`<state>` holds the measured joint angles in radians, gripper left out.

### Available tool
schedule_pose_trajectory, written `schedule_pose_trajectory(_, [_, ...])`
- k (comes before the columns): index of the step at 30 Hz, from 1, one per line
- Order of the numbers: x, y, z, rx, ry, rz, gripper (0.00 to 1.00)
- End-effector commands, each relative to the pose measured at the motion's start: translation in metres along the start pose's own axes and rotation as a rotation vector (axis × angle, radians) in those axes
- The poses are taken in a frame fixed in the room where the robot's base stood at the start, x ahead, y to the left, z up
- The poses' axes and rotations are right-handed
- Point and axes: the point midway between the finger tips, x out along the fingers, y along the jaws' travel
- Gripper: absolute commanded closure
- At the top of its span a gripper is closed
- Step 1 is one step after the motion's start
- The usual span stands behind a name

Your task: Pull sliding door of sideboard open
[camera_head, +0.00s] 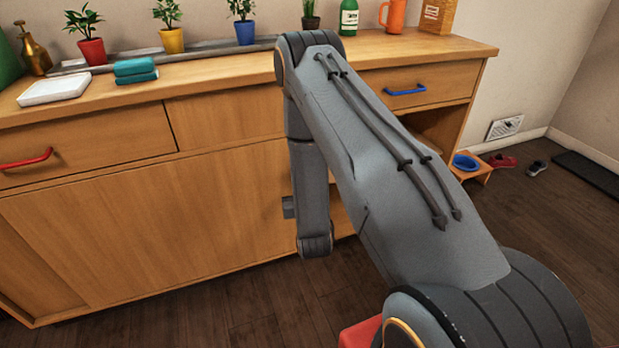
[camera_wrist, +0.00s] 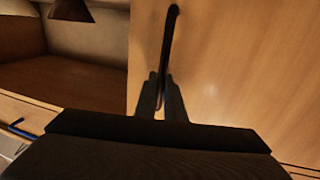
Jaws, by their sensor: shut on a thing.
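The wooden sideboard (camera_head: 230,122) fills the left and middle of the head view. Its large flat door panel (camera_head: 150,235) shows below the drawers, left of my arm. In the wrist view the sliding door (camera_wrist: 230,70) fills the right side and carries a dark, slim upright handle (camera_wrist: 171,30). My gripper (camera_wrist: 163,85) is shut on this handle, with one finger on each side. In the head view my arm hides the handle and the gripper's fingers. Left of the door edge in the wrist view is an open compartment (camera_wrist: 75,80).
A drawer with a blue handle (camera_head: 405,90) is at the sideboard's upper right; one with a red handle (camera_head: 26,158) is at left. Potted plants and a white tray (camera_head: 55,89) stand on top. A blue bowl (camera_head: 466,162) and shoes are at the right. Floor in front is clear.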

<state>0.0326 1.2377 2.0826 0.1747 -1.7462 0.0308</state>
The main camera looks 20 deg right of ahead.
Motion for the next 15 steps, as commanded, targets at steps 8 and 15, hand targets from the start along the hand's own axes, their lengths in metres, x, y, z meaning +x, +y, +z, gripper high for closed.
schedule_pose_trajectory(8, [0.0007,-0.0049,-0.0003,0.001,0.002,-0.003,1.00])
schedule_pose_trajectory(15, [0.0009,-0.0044,-0.0004,0.001,0.002,-0.003,0.83])
